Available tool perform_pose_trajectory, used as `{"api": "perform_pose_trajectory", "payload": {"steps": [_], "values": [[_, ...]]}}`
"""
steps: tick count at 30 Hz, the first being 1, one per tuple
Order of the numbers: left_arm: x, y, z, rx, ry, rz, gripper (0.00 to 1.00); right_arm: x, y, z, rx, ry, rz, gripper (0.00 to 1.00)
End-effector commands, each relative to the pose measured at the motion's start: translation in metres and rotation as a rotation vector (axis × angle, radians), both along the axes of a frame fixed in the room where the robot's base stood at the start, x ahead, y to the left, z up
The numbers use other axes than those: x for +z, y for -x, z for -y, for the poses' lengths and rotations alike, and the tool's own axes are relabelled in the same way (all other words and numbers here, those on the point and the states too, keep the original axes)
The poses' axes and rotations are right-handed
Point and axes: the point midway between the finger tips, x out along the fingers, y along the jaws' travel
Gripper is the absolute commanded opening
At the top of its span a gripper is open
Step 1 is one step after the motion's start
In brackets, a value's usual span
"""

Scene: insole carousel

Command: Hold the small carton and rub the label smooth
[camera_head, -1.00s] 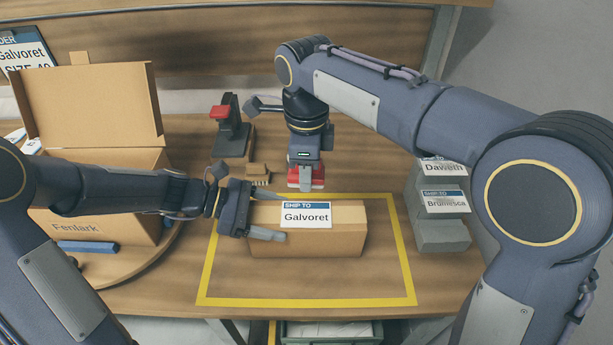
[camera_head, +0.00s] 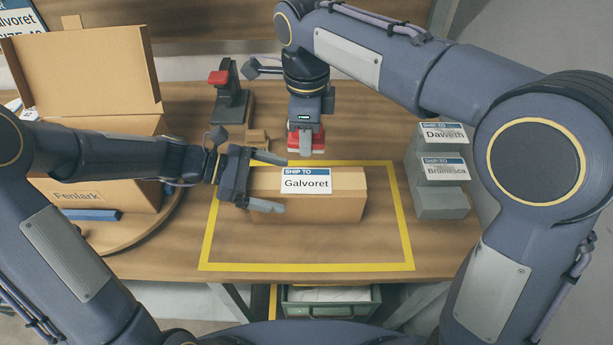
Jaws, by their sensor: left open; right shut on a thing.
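The small brown carton (camera_head: 350,203) lies inside a yellow rectangle on the bench. My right gripper (camera_head: 305,144) is shut on a red block with a pale underside (camera_head: 318,141), held behind the label's top edge, apparently above the bench.
An open box marked "Fenlark" (camera_head: 100,205) stands on a round turntable (camera_head: 150,228) at left. A black device with a red top (camera_head: 232,98) stands behind. A green drawer (camera_head: 330,308) shows below the bench edge.

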Motion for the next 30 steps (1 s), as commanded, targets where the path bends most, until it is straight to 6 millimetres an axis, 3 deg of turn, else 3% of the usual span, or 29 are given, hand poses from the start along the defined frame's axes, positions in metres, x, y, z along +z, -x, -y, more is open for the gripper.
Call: {"api": "perform_pose_trajectory", "payload": {"steps": [5,18,24,30], "values": [[0.007,-0.002,-0.018,0.006,-0.001,0.004,0.96,0.0,0.0,0.0,0.0,0.0,0.0,0.12],[0.04,-0.001,-0.097,0.005,-0.001,0.002,0.96,0.0,0.0,0.0,0.0,0.0,0.0,0.12],[0.045,0.0,-0.11,0.001,-0.001,0.0,0.96,0.0,0.0,0.0,0.0,0.0,0.0,0.12],[0.048,0.0,-0.111,0.0,0.0,0.0,0.96,0.002,0.0,0.0,0.0,0.0,0.001,0.12]]}}
